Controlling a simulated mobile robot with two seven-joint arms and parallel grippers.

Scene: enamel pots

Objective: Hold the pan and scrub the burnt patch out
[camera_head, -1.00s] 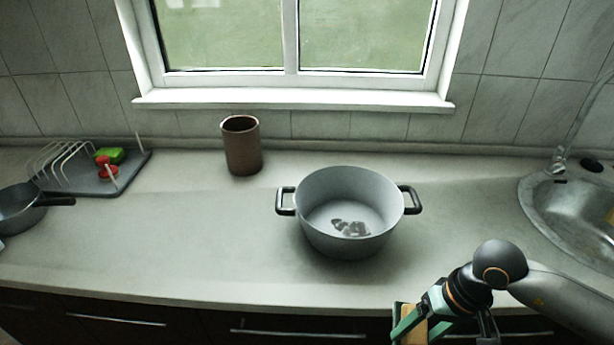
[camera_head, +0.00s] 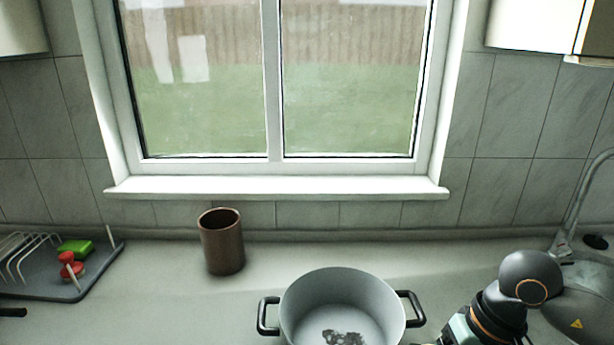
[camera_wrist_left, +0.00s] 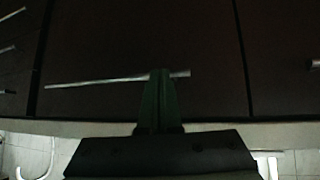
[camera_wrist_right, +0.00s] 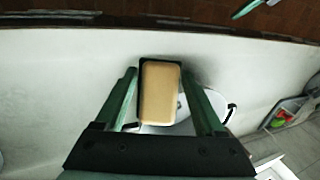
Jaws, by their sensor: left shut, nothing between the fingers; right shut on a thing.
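The grey enamel pot (camera_head: 342,290) stands on the counter with a dark handle on each side, its lower part cut off by the frame. A dark burnt patch (camera_head: 343,338) marks its inside floor. My right gripper (camera_wrist_right: 160,85) is shut on a tan block, probably a sponge (camera_wrist_right: 160,92); in the head view only its arm shows, at the pot's right. In the right wrist view the pot is partly hidden behind the block and fingers. My left gripper (camera_wrist_left: 160,75) is shut and empty in front of dark cabinet fronts; it is outside the head view.
A brown cup (camera_head: 222,243) stands behind and left of the pot. A dish rack (camera_head: 40,285) with a green sponge (camera_head: 75,247) and a red-headed brush (camera_head: 70,268) is at far left. The sink (camera_head: 590,290) is at right.

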